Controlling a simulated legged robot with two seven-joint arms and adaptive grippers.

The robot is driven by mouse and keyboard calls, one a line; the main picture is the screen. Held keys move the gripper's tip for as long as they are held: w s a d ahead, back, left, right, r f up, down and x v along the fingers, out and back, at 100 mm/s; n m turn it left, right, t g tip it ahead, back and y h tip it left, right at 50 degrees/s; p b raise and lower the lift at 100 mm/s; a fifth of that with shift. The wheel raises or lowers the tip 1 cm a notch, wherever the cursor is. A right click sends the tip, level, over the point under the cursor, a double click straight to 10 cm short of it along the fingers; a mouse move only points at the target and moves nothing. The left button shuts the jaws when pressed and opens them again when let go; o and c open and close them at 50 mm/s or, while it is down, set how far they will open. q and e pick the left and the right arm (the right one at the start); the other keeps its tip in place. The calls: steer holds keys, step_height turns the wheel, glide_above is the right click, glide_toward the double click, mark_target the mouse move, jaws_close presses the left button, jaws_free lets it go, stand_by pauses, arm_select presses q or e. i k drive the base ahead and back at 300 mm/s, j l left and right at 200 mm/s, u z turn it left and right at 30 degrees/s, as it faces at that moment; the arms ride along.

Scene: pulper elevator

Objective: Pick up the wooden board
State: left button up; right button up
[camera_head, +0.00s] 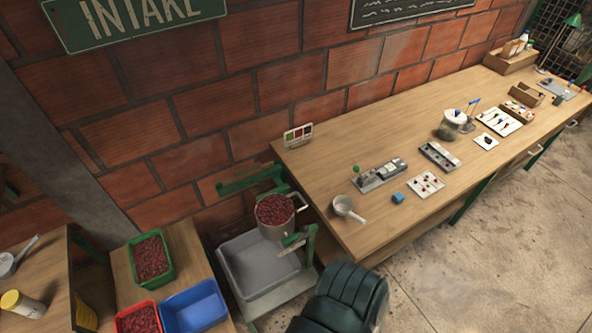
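I cannot pick out a loose wooden board with certainty. The long wooden workbench top (330,165) runs from the lower middle to the upper right. Neither is clearly a plain wooden board. Neither of my grippers shows in the head view, so their state and distance from these things are hidden.
A metal pot of red berries (275,210) hangs over a grey bin (255,265) left of the workbench. Green (171,268), blue (195,308) and red (157,310) trays stand lower left. A white scoop (344,206) lies near the bench's near end. Concrete floor (480,265) is clear at right.

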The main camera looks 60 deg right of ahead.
mark_target(255, 168)
steer(key=z, duration=1.55)
steer(key=l+z, duration=0.1)
steer(key=l, duration=0.15)
